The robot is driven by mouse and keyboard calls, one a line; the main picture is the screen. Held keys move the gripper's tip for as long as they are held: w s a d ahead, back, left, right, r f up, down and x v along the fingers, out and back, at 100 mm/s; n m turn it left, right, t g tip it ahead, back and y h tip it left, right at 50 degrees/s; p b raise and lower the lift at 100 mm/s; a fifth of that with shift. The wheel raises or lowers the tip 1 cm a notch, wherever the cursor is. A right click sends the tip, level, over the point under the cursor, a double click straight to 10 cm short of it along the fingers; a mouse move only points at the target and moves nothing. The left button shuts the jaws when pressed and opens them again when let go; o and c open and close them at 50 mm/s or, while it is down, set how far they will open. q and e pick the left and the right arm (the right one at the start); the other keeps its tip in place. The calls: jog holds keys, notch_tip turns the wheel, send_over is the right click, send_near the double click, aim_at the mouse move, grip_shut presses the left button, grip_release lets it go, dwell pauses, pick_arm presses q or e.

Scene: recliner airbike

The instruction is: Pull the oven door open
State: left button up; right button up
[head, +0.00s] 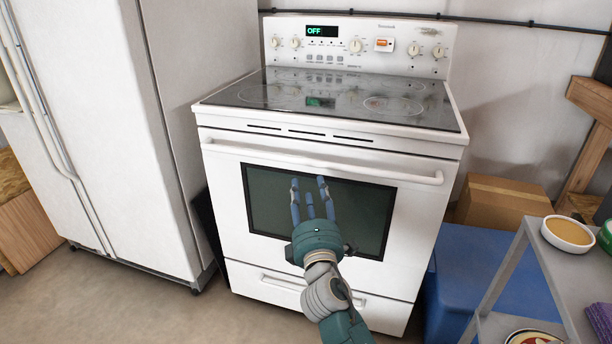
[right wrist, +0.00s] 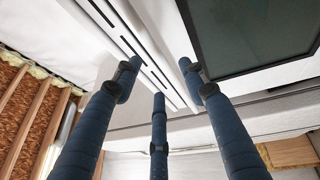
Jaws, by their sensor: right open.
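The white oven door (head: 225,185) is shut on the front of the stove, with a dark window (head: 270,195) in its middle. Its long white handle (head: 380,173) runs across the top of the door. My right gripper (head: 308,184) is open and empty, in front of the window and a little below the handle in the head view. In the right wrist view its three blue fingers (right wrist: 160,72) are spread toward the door, with the window (right wrist: 255,35) at upper right. I cannot tell whether a finger touches the door. My left gripper is out of view.
A white fridge (head: 210,60) stands to the left of the stove. A blue box (head: 500,270) and a cardboard box (head: 500,200) are to its right. A grey shelf cart (head: 570,285) with a bowl (head: 567,234) is at right front. Floor at front left is clear.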

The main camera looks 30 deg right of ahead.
aim_at(307, 163)
jog(key=x, duration=0.7)
jog(key=r+x, duration=0.1)
jog(key=x, duration=0.3)
jog(key=shift+s+d, duration=0.2)
jog(key=shift+s, duration=0.05)
grip_shut()
